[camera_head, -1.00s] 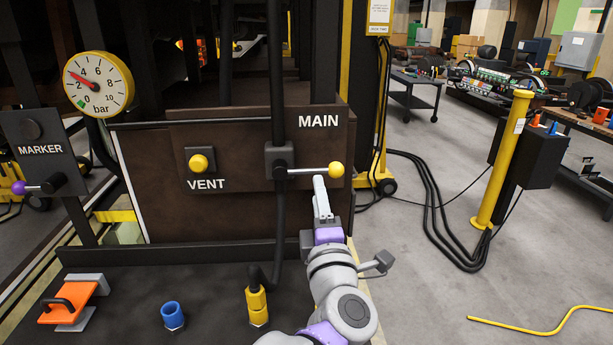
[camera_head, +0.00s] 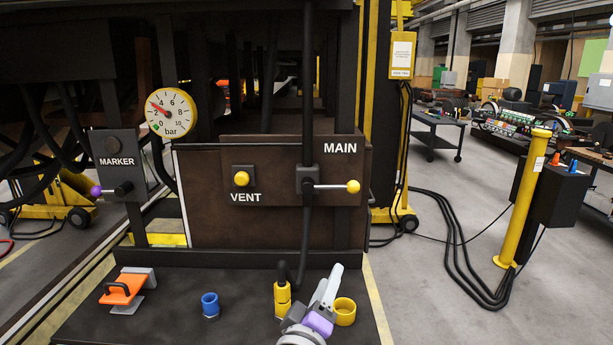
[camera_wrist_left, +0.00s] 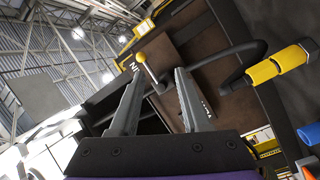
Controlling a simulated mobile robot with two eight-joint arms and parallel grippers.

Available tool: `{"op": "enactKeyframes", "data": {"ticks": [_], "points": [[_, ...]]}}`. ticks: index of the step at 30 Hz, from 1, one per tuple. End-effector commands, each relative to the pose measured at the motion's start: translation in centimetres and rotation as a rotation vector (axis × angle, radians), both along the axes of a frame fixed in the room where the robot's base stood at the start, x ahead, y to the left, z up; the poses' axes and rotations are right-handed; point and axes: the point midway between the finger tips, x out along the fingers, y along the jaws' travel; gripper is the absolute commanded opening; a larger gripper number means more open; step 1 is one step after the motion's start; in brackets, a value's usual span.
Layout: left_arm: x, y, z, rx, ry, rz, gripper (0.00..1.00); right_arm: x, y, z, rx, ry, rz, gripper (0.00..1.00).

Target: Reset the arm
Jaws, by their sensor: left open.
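My left gripper (camera_head: 326,290) is low in the head view, over the dark bench top (camera_head: 240,325). In the left wrist view its two fingers (camera_wrist_left: 155,100) stand apart with nothing between them, and the panel shows beyond. The MAIN valve lever (camera_head: 332,187), a metal bar with a yellow knob, points right on the brown panel and is well clear of the gripper. My right gripper is in neither view.
A gauge (camera_head: 171,113), yellow VENT button (camera_head: 241,179) and MARKER lever (camera_head: 110,190) are on the left. The bench holds an orange clamp (camera_head: 121,288), blue cap (camera_head: 210,304), yellow hose fitting (camera_head: 282,299) and yellow ring (camera_head: 345,311).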

Motion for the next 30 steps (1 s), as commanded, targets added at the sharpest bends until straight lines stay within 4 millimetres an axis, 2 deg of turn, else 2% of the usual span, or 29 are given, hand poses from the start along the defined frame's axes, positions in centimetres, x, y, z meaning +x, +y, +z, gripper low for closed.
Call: {"op": "enactKeyframes", "data": {"ticks": [1,5,6,9,12,15,18,21,30], "points": [[-0.9,1.6,-2.4,0.109,0.033,-0.025,0.47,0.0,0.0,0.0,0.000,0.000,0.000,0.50],[-4.5,5.6,-10.3,0.433,0.182,-0.113,0.47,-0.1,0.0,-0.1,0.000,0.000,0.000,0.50],[-5.8,7.0,-12.7,0.522,0.236,-0.135,0.47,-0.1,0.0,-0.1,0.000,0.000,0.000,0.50],[-9.3,10.9,-18.3,0.715,0.382,-0.179,0.47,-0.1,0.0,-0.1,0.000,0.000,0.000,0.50],[-13.1,14.7,-22.9,0.867,0.531,-0.213,0.47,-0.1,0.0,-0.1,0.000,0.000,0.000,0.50],[-16.5,17.8,-26.2,0.973,0.664,-0.236,0.47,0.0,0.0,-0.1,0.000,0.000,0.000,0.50],[-19.0,20.0,-28.3,1.038,0.762,-0.253,0.47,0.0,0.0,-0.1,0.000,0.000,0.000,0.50],[-20.5,21.2,-29.3,1.072,0.817,-0.264,0.47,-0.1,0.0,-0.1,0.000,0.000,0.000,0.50],[-21.0,21.5,-29.6,1.083,0.836,-0.267,0.47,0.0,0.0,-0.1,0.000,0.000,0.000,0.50]]}}
